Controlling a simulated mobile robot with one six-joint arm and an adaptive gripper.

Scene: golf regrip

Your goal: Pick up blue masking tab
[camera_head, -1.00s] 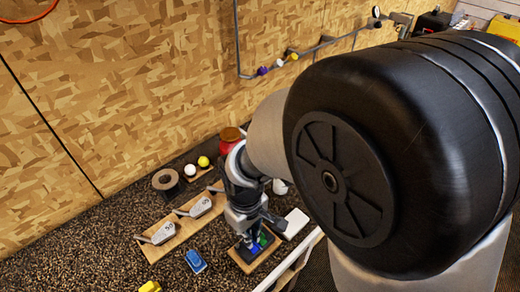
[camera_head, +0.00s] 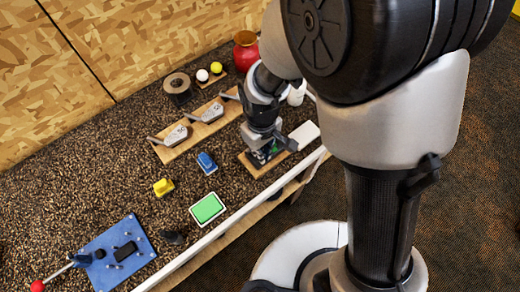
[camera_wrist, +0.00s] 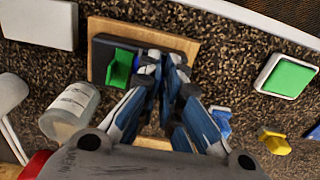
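My gripper (camera_wrist: 165,62) points down into a black tray (camera_wrist: 101,53) on a wooden board (camera_wrist: 122,30). Its fingers converge, with their tips close together at the tray's right part. A small blue piece (camera_wrist: 147,68), likely the blue masking tab, shows beside the left fingertip and is mostly hidden. I cannot tell whether it is gripped. A green tab (camera_wrist: 119,68) stands in the tray just left of the fingers. In the head view my gripper (camera_head: 263,155) covers most of the tray, and the blue piece is not clear there.
A blue block (camera_head: 206,162), a yellow block (camera_head: 163,187) and a green pad (camera_head: 207,208) lie left of the tray. Club heads (camera_head: 207,112) rest on a wooden rack behind. A translucent cup (camera_wrist: 70,112) and a white box (camera_wrist: 40,24) stand close to the tray.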

